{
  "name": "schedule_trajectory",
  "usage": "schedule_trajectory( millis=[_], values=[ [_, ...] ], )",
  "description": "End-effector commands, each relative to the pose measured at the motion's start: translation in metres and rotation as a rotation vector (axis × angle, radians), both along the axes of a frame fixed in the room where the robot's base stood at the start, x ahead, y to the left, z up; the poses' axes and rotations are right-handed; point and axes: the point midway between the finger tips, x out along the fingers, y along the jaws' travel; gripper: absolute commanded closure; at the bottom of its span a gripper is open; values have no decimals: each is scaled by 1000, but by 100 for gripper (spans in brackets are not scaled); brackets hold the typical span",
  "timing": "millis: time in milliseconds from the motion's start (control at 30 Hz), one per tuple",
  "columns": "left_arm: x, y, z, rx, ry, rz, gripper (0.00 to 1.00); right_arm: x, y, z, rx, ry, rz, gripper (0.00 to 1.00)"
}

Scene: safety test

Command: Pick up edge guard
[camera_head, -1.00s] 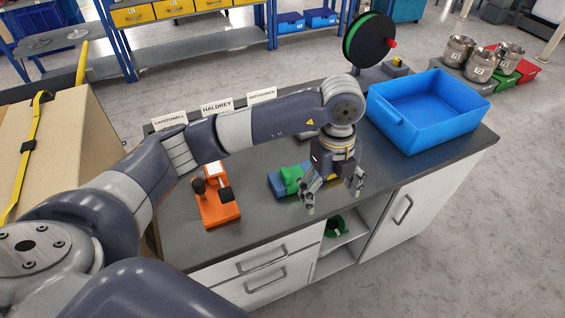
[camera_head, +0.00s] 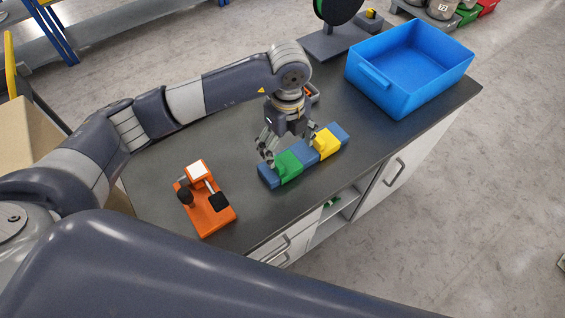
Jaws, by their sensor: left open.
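A blue bar (camera_head: 333,137) lies on the dark worktop with a green piece (camera_head: 289,167) and a yellow piece (camera_head: 326,144) fitted over it. They look like edge guards, but I cannot tell which one the task means. My left gripper (camera_head: 289,152) points down at the bar's far side. Its fingers are spread and empty, one close to the green piece and the other near the yellow piece. I cannot tell whether they touch. My right gripper is not in view.
An orange fixture (camera_head: 207,210) with black knobs stands to the left on the worktop (camera_head: 245,211). Several metal pots stand beyond. Worktop between fixture and bar is clear.

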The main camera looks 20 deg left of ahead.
Motion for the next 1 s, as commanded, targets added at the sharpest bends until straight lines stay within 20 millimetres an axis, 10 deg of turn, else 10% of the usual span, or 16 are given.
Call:
schedule_trajectory(
  millis=[667, 1000],
  values=[
    [-1, 0, -55, 0, -2, 0, 18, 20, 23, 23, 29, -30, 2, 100],
    [-2, 0, -55, 0, -1, 0, 84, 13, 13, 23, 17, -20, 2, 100]
  ],
)
